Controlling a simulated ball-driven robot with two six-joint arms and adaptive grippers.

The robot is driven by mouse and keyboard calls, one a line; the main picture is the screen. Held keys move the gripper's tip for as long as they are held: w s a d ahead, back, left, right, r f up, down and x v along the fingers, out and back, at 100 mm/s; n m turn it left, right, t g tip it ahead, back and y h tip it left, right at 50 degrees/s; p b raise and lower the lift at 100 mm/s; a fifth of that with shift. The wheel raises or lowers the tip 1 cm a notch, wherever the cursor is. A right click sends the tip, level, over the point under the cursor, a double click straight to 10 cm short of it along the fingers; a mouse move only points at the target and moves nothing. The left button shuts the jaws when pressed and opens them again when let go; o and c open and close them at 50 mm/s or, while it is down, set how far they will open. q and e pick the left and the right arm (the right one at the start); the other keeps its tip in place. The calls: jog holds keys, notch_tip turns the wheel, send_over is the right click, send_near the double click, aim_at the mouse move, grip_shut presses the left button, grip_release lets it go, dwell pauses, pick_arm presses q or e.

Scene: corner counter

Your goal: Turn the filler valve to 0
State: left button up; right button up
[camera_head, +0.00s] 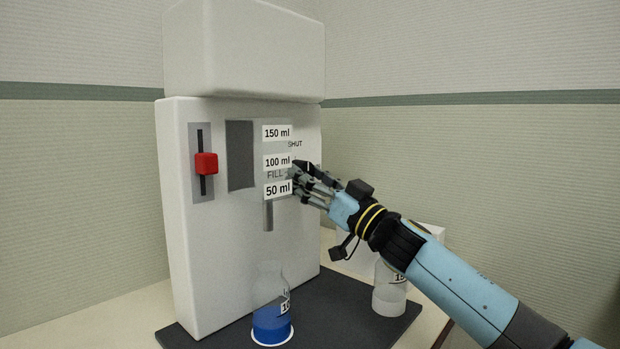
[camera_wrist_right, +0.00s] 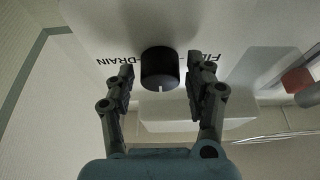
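The white filler machine (camera_head: 225,260) stands in the corner, with FILL and SHUT lettering beside its valve in the head view. The valve is a black round knob (camera_wrist_right: 160,68) in the right wrist view, between upside-down DRAIN and FILL lettering. A short white mark on the knob points to the bottom of that picture. My right gripper (camera_head: 306,178) is at the machine's front, mostly hiding the knob in the head view. In the right wrist view its fingers (camera_wrist_right: 160,88) are open on both sides of the knob, with gaps. My left gripper is out of view.
A red slider (camera_head: 206,163) is on the machine's left. A bottle with blue liquid (camera_head: 271,322) stands below the spout (camera_head: 268,215) on the dark base (camera_head: 335,312). Another bottle (camera_head: 388,298) stands under my right arm. A white box (camera_head: 428,236) is behind it.

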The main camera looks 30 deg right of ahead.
jog(key=c, duration=0.9)
jog(key=shift+o, duration=0.2)
jog(key=shift+n+y, duration=0.4)
jog(key=shift+n, duration=0.1)
jog(key=n+g+y+p, duration=0.1)
jog(key=n+g, duration=0.1)
jog(key=n, duration=0.3)
jog(key=n+g+y+p, duration=0.2)
jog(key=n, duration=0.4)
jog(key=d+n+g+y+p, duration=0.1)
jog(key=n+g+p, duration=0.1)
jog(key=n, duration=0.3)
jog(key=shift+w+r+n+y, duration=0.15)
jog(key=shift+r+n+y, duration=0.2)
jog(key=shift+n+y, duration=0.05)
jog(key=shift+r+n+g+h+p, duration=0.15)
jog(key=shift+n+g+p, duration=0.4)
jog(key=shift+n, duration=0.6)
jog(key=shift+f+n+g+h+p, duration=0.1)
jog(key=shift+n+g+h+p, duration=0.2)
jog(key=shift+n+p, duration=0.6)
jog(key=shift+n, duration=0.45)
